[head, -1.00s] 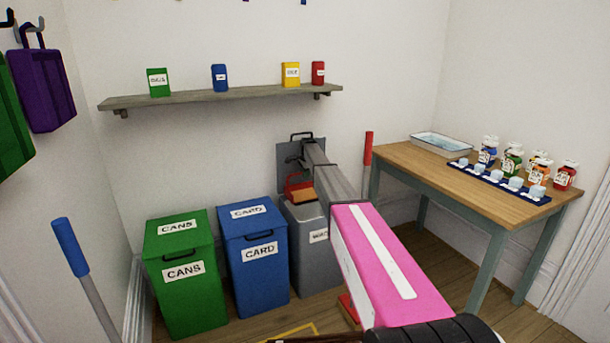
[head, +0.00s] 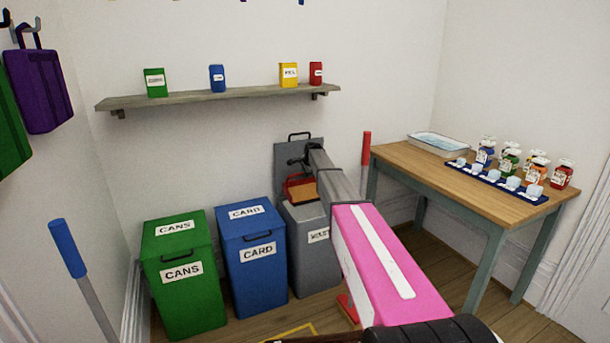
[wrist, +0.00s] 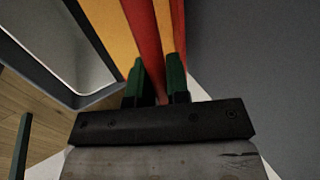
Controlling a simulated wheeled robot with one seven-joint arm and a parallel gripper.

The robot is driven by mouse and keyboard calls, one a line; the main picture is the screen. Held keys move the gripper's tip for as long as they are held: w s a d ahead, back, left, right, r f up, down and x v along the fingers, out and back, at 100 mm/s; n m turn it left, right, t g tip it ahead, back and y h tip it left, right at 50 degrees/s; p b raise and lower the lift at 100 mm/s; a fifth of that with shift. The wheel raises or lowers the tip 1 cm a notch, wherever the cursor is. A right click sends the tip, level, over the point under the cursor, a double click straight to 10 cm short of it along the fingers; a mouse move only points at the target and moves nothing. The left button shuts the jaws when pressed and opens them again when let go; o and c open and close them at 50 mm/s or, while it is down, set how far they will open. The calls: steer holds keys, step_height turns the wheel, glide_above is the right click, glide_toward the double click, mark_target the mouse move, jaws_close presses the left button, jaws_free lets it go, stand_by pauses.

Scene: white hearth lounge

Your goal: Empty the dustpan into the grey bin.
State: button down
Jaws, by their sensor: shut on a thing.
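The grey bin (head: 308,262) with a white label stands at the right end of the bin row, its lid (head: 285,160) raised against the wall. The red dustpan (head: 291,188) is over the bin's mouth, with a tan-orange surface (head: 302,197) showing. In the wrist view, my gripper (wrist: 155,76) has its green fingers shut on the dustpan's red handle (wrist: 143,32), with orange on both sides. The bin's grey rim (wrist: 88,98) is just left of it. In the head view my arm hides part of the bin. I cannot tell whether anything lies in the dustpan.
The green cans bin (head: 180,290) and blue card bin (head: 256,275) stand left of the grey bin. A wooden table (head: 420,170) with a tray and jars is at right. A shelf (head: 220,97) hangs above. A red object (head: 347,308) lies on the floor beside my arm.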

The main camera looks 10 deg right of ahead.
steer(key=s+t, duration=0.1)
steer(key=s+d+t+y, duration=0.1)
steer(key=s, duration=0.1)
steer(key=s+r+t, duration=0.1)
steer(key=shift+s+d+t, duration=0.25)
steer(key=shift+s+t, duration=0.15)
stand_by(0.5)
stand_by(1.2)
